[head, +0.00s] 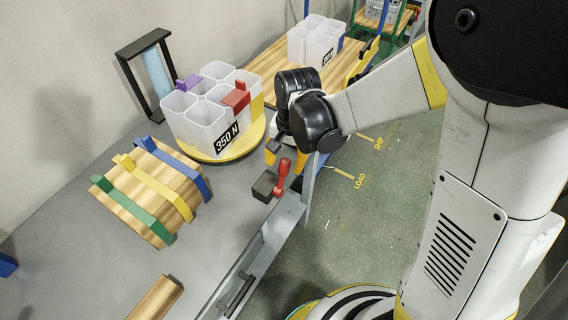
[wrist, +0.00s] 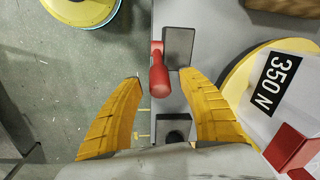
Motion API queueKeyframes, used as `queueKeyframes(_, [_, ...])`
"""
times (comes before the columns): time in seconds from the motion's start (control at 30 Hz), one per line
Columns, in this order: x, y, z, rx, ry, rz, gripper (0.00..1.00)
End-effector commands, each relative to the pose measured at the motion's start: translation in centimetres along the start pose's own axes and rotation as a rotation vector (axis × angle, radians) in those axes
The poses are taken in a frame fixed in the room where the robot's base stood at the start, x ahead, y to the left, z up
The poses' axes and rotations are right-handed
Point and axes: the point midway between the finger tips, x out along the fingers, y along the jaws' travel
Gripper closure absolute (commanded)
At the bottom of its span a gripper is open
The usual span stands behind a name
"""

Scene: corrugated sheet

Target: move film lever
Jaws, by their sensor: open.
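A red lever (head: 283,172) with a rounded grip stands on a dark grey block (head: 265,186) at the bench's metal front edge. In the wrist view the red lever (wrist: 158,75) points down the picture, beside the dark block (wrist: 178,47). My gripper (head: 286,157) is just behind the lever in the head view, fingers pointing down. In the wrist view my gripper (wrist: 161,80) is open, its yellow fingers on either side of the lever's grip, with visible gaps. I cannot tell how far the fingertips are above it. Nothing is held.
A yellow round turntable (head: 232,150) carries clear bins marked 350 N close behind my gripper. A strapped wooden bundle (head: 150,190) lies left on the grey bench. A black frame (head: 128,62) with a blue sheet stands against the wall. Green floor is open right of the bench edge.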

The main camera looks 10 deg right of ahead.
Motion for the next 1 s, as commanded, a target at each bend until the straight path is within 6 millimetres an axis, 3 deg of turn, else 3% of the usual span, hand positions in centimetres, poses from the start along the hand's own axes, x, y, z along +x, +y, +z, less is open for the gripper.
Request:
queueKeyframes(0.13, [1.25,0.0,0.0,0.0,0.0,0.0,0.52])
queueKeyframes(0.43, [1.35,0.0,0.0,0.0,0.0,0.0,0.52])
queueKeyframes(0.6, [1.34,0.0,0.0,0.0,0.0,0.0,1.0])
queueKeyframes(1.0, [1.24,-0.08,0.31,-0.005,0.032,0.008,1.0])
